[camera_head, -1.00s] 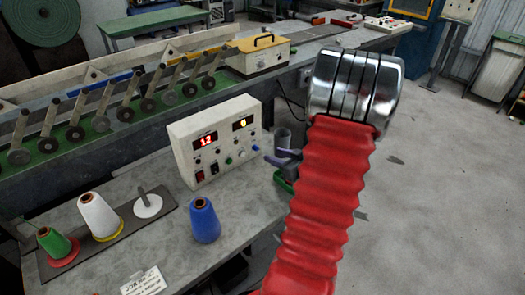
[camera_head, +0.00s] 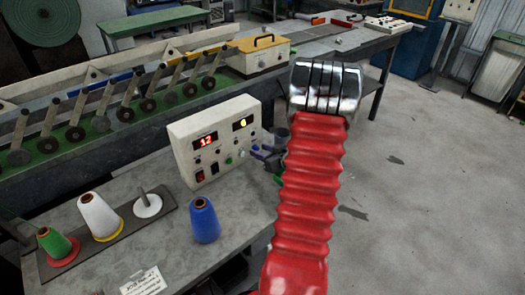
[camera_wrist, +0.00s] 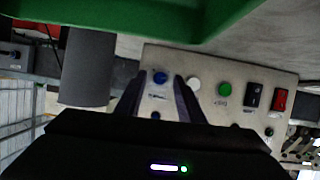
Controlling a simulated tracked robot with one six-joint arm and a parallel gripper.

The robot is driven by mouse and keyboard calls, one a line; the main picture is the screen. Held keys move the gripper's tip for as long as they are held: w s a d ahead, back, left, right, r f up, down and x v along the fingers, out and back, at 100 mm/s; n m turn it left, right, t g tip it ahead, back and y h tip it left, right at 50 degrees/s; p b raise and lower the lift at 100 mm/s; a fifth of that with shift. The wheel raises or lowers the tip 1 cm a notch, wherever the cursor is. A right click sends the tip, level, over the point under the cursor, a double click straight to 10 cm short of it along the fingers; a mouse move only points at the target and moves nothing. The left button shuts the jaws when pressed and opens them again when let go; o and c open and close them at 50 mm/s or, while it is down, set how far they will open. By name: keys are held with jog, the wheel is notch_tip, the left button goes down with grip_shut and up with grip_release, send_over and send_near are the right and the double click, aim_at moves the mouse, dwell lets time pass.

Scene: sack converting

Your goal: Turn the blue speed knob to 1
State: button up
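The blue knob (camera_wrist: 160,77) shows between my gripper's two dark fingertips. My gripper (camera_head: 262,151) is open at the right end of the panel. I cannot tell whether the fingers touch the knob. In the head view the blue knob is hidden by my gripper. A white knob (camera_wrist: 193,84) and a green button (camera_wrist: 225,89) sit beside it.
A grey cylinder (camera_wrist: 88,65) and a green edge (camera_wrist: 130,22) lie close to my gripper in the wrist view. A blue cone (camera_head: 204,220), a white cone (camera_head: 99,217) and a green cone (camera_head: 54,243) stand on the bench. Open floor lies right.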

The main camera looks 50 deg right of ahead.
grip_shut()
jog(key=shift+s+d, duration=0.15)
jog(key=shift+d, duration=0.15)
jog(key=shift+a, duration=0.15)
jog(key=shift+a+h, duration=0.1)
jog(key=shift+h, duration=0.3)
jog(key=shift+w+a+f+n+h, duration=0.1)
jog(key=shift+w+a+n+h, duration=0.1)
jog(key=shift+n+h, duration=0.65)
jog(key=shift+w+a+n+h, duration=0.15)
jog(key=shift+n+h, duration=0.2)
jog(key=shift+n, duration=0.9)
jog(key=shift+s, duration=0.1)
grip_release()
